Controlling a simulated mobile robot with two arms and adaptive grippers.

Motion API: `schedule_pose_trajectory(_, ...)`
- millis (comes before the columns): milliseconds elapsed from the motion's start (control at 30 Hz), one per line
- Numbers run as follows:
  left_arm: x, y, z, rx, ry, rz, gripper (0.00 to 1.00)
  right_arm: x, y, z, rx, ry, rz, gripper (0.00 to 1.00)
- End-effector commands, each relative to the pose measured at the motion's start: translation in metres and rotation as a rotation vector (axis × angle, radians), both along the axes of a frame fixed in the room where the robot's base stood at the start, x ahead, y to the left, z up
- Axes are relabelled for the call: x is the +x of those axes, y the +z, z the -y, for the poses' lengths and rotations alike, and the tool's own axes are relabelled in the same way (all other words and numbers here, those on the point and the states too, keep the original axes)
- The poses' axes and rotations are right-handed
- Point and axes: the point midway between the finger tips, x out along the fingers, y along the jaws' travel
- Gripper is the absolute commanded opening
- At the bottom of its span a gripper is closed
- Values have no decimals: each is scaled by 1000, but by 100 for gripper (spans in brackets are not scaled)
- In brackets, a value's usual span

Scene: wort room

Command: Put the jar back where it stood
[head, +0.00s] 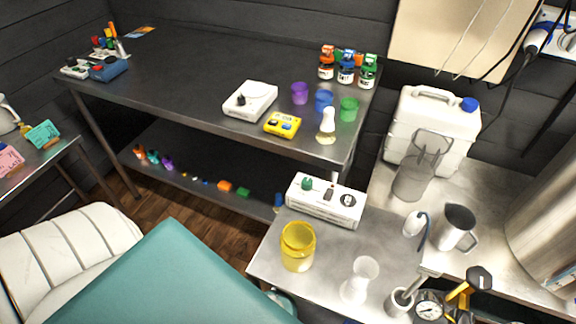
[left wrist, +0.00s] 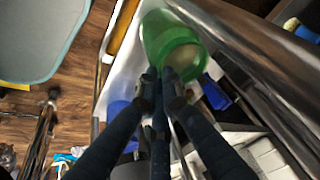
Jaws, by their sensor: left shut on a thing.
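My left gripper (left wrist: 168,78) shows in the left wrist view, with its dark fingers drawn together at the near end of a see-through green jar (left wrist: 168,32). It is shut on the jar, which lies beyond the fingertips over a pale surface beside a metal edge; whether it touches that surface I cannot tell. Neither gripper shows clearly in the head view. A yellow jar (head: 297,247) stands upright on the near steel bench (head: 325,258) in the head view. My right gripper is not in view.
A white instrument box (head: 325,200) and a clear flask (head: 361,279) stand near the yellow jar. A pestle and mortar (head: 400,301) and a gauge (head: 430,309) are at the front. Blue things (left wrist: 118,110) lie beside my left fingers. A teal seat (left wrist: 40,35) stands on the floor.

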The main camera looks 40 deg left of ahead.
Motion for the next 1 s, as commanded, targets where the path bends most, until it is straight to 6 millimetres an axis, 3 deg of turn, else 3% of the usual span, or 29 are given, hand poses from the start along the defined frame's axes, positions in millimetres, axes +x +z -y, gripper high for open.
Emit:
schedule_pose_trajectory(33, 0, -1, 0, 0, 0, 0, 11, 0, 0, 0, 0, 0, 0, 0)
schedule_pose_trajectory(100, 0, 0, 0, 0, 0, 0, 24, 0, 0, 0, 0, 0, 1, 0)
schedule_pose_trajectory(533, 0, 0, 0, 1, 0, 0, 24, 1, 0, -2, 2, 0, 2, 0)
schedule_pose_trajectory(700, -4, 14, 1, -1, 0, 1, 24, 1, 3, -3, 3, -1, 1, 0)
schedule_pose_trajectory(900, -20, 54, 1, -1, 0, 1, 24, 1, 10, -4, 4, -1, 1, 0)
schedule_pose_trajectory(1000, -50, 46, 1, 1, 0, -8, 24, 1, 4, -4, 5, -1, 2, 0)
